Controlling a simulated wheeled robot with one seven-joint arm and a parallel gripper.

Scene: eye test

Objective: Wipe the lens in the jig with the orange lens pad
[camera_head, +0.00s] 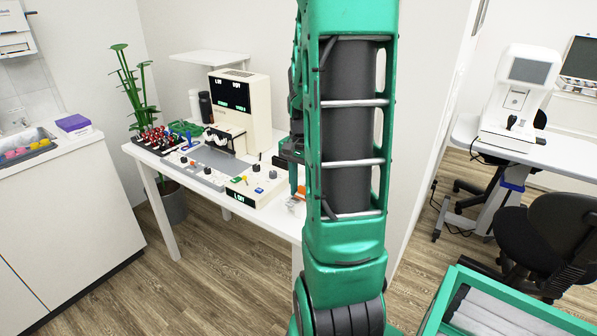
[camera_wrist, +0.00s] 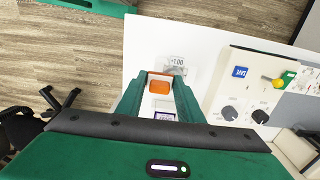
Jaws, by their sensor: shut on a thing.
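The orange lens pad (camera_wrist: 160,87) is between the fingertips of my gripper (camera_wrist: 161,82) in the wrist view. My gripper is shut on it. In the head view a bit of orange (camera_head: 301,190) shows beside my arm, which hides most of my gripper. A small greyish piece marked +1.00 (camera_wrist: 177,62) lies on the white table just beyond the fingertips; it looks like the jig, also small in the head view (camera_head: 292,204). I cannot make out the lens itself, or whether the pad touches anything there.
A cream control box with knobs (camera_wrist: 240,98) stands to the right of my gripper in the wrist view. The white table (camera_head: 262,216) also carries a cream display unit (camera_head: 258,120), a grey panel and a rack of red-topped items (camera_head: 155,137). A small purple-and-white label (camera_wrist: 165,116) shows between my fingers.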

